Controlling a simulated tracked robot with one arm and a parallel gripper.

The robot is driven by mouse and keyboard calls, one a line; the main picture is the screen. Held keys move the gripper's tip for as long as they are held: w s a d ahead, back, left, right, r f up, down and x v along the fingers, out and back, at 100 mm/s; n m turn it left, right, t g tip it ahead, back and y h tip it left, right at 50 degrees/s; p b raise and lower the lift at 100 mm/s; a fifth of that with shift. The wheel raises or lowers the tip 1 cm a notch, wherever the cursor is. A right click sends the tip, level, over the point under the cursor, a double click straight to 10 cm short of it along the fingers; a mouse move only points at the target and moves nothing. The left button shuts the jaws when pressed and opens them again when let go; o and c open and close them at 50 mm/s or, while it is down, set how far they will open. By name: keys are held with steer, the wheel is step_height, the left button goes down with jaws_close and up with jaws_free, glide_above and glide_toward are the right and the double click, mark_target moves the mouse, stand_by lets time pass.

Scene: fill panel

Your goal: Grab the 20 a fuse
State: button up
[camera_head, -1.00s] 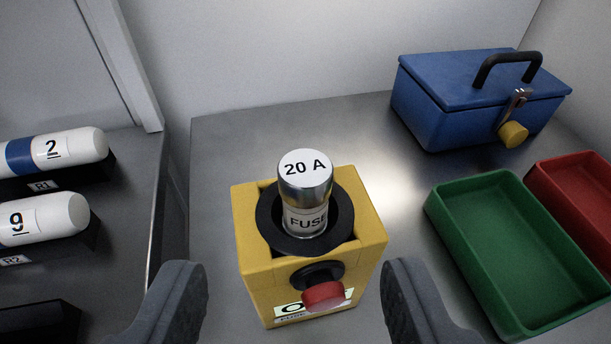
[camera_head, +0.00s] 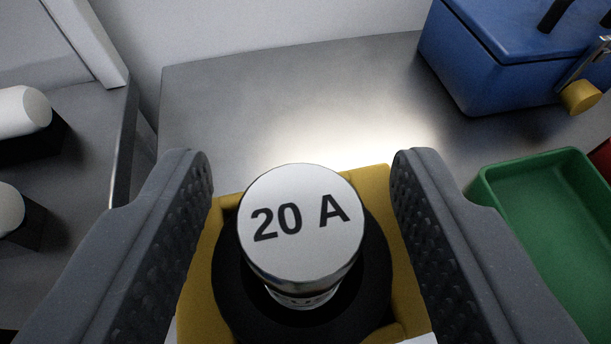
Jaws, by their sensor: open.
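The 20 A fuse (camera_head: 301,226) stands upright in the black round socket of a yellow box (camera_head: 199,297). Its silver cap, with "20 A" on its white top, faces the camera; its lower body is mostly hidden by the cap. My gripper (camera_head: 303,170) is open, with one grey finger on each side of the fuse cap. There is a visible gap between each finger and the cap, so neither appears to touch it. The red knob on the front of the box is out of view.
A blue case (camera_head: 485,62) with a yellow knob stands at the back right. A green tray (camera_head: 481,181) lies at the right, with a bit of red tray (camera_head: 603,158) beyond it. White cylinders (camera_head: 22,111) rest in black holders at the left. The metal surface behind the box is clear.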

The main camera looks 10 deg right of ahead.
steer(key=shift+w, duration=0.1)
jaws_close()
